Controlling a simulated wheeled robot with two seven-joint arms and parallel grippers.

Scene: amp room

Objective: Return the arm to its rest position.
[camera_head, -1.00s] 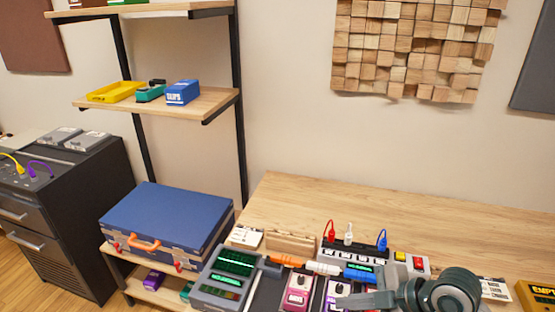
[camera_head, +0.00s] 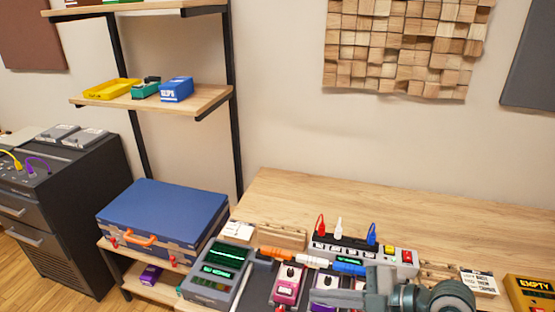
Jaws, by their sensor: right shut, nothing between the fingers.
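My right gripper (camera_head: 347,299) is at the bottom of the head view, right of centre. Its fingers point left and are shut with nothing between them. It is over the pedals at the front of the wooden table (camera_head: 420,207), and hides part of a purple pedal (camera_head: 327,281). I cannot tell its height above the pedals. My right arm runs off the bottom edge of the view. My left gripper is not in view.
A pink pedal (camera_head: 287,285) and a grey device with green screens (camera_head: 217,272) lie left of the gripper. A power strip (camera_head: 362,250) with plugs stands behind it. A yellow box (camera_head: 533,293) is at right. A blue case (camera_head: 163,215) sits on the shelf at left.

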